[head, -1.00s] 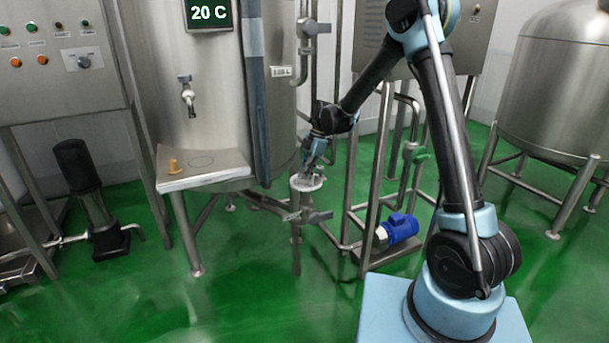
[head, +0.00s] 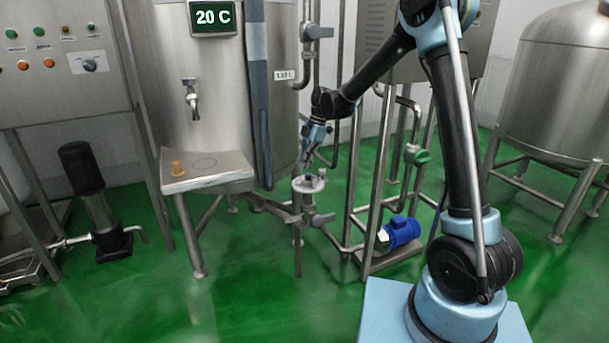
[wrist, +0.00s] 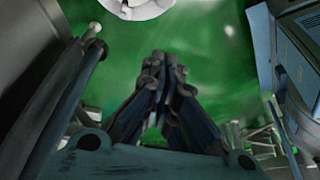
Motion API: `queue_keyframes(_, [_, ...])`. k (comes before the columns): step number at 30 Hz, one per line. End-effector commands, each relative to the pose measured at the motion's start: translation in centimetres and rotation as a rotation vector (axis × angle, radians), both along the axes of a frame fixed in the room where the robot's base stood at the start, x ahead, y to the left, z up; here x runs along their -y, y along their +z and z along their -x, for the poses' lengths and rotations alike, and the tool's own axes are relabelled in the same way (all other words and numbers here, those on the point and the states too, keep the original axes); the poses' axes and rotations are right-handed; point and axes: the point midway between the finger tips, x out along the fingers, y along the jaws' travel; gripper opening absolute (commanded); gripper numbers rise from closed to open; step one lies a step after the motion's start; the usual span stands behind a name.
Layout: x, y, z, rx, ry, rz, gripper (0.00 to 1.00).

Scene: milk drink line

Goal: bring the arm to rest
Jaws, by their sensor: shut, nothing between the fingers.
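My gripper (head: 306,164) hangs just above and beside a small round white-topped stand (head: 309,186) in front of the steel tank. In the wrist view my gripper (wrist: 160,65) has its fingers together with nothing between them. The white round top (wrist: 135,8) shows at the upper edge of the wrist view, apart from the fingertips. A small dark item sits on the stand top in the head view; it is too small to make out. My arm reaches from its base at right, bent at the elbow.
A pipe frame with a blue pump (head: 400,232) stands right of the stand. Green floor is open in front.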

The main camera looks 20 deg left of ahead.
Motion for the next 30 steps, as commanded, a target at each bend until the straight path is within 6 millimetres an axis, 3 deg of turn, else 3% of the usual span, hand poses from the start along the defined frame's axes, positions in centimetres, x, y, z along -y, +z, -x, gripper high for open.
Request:
queue_keyframes(9, [0.8, 2.8, -0.9, 0.0, -0.007, 0.001, 0.0])
queue_keyframes(13, [2.6, 3.9, -0.9, 0.001, -0.062, 0.014, 0.0])
queue_keyframes(23, [12.4, 8.0, 0.5, -0.003, -0.404, 0.08, 0.0])
queue_keyframes(30, [19.4, 10.0, 2.8, -0.008, -0.669, 0.122, 0.0])
